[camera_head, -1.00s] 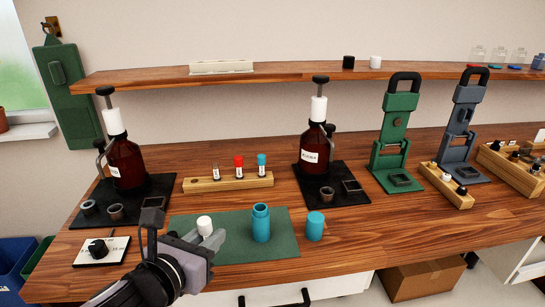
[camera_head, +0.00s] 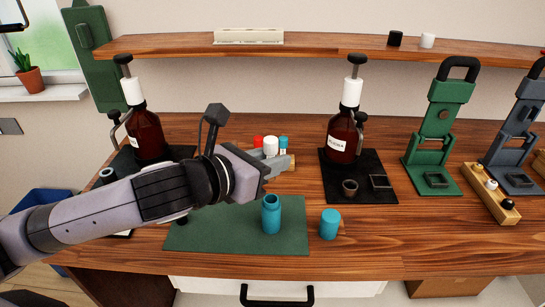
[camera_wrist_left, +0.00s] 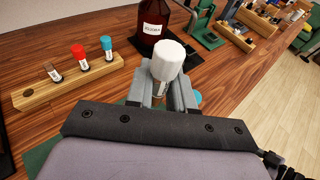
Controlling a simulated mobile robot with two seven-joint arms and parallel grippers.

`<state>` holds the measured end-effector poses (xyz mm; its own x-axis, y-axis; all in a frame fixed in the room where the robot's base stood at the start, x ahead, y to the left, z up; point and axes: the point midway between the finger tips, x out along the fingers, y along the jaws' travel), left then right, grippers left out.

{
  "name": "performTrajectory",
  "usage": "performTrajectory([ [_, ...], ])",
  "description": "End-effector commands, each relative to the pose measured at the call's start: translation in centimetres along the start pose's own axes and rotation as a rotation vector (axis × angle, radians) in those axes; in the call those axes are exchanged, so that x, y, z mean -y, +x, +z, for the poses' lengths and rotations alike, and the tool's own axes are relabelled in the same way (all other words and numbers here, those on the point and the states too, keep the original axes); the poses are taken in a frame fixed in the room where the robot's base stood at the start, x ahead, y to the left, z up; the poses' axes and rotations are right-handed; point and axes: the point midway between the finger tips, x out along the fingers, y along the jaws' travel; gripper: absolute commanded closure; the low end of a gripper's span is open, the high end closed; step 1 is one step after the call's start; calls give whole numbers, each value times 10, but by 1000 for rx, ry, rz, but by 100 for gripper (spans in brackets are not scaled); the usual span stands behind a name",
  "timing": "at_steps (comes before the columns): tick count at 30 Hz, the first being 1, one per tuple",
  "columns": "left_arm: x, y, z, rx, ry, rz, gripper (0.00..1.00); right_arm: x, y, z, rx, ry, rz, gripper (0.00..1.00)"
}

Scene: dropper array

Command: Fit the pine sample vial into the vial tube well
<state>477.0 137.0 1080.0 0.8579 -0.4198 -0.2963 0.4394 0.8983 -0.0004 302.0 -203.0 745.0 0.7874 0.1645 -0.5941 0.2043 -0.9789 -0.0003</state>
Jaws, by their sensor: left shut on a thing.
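My left gripper (camera_head: 272,160) is shut on a white-capped vial (camera_head: 270,146), held up above the bench in front of the wooden rack. In the left wrist view the vial (camera_wrist_left: 167,62) stands roughly upright between the fingers (camera_wrist_left: 160,92), cap on top; its label is too hidden to read, so I cannot confirm it is the pine one. A teal tube (camera_head: 271,215), apparently the vial tube, stands upright on the green mat (camera_head: 215,230), below and apart from the held vial. Its well's inside is not clear. My right gripper is not in view.
A teal cap (camera_head: 330,224) stands right of the tube. The wooden rack (camera_wrist_left: 75,83) holds brown-, red- and teal-capped vials. A brown dispenser bottle (camera_head: 342,137) stands on a black mat behind; another (camera_head: 146,133) is at the left. The mat's front is clear.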

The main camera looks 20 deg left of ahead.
Motion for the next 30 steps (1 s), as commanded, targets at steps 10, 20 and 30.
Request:
performTrajectory([
  [10,0,4,-14,-1,-1,3,97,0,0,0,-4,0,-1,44],
  [20,0,11,-38,-1,-1,3,97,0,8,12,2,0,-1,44],
  [30,0,12,-40,0,-1,3,97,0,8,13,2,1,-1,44],
])
